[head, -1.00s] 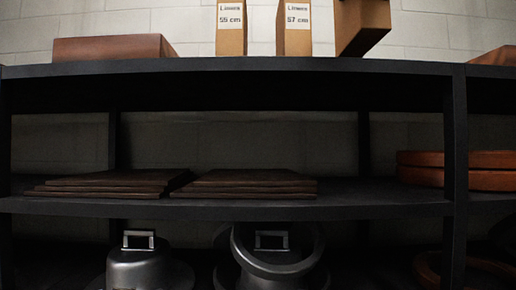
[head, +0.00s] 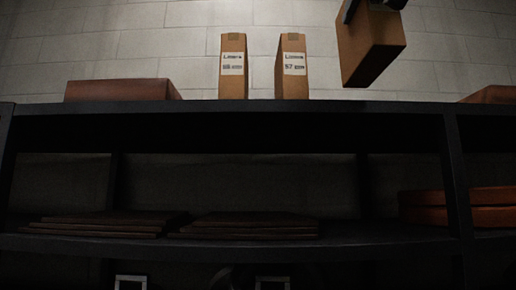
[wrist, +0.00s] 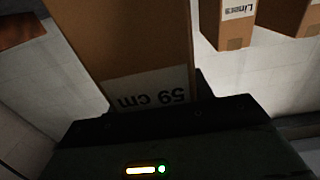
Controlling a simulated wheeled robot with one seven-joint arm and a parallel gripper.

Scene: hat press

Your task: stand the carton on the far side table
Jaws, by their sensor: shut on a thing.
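A brown carton (head: 370,45) hangs in my gripper (head: 376,4) at the top right of the head view. It is tilted, and its lower end shows clear of the shelf's top edge. In the wrist view the same carton (wrist: 125,40) fills the upper middle, with a "59 cm" label upside down by the jaws. My gripper (wrist: 155,115) is shut on it there. I cannot see a side table in either view.
Two upright cartons, labelled 55 cm (head: 233,85) and 57 cm (head: 293,85), stand on the dark shelf's top (head: 250,107), left of the held carton. A reddish-brown box (head: 120,90) is farther left.

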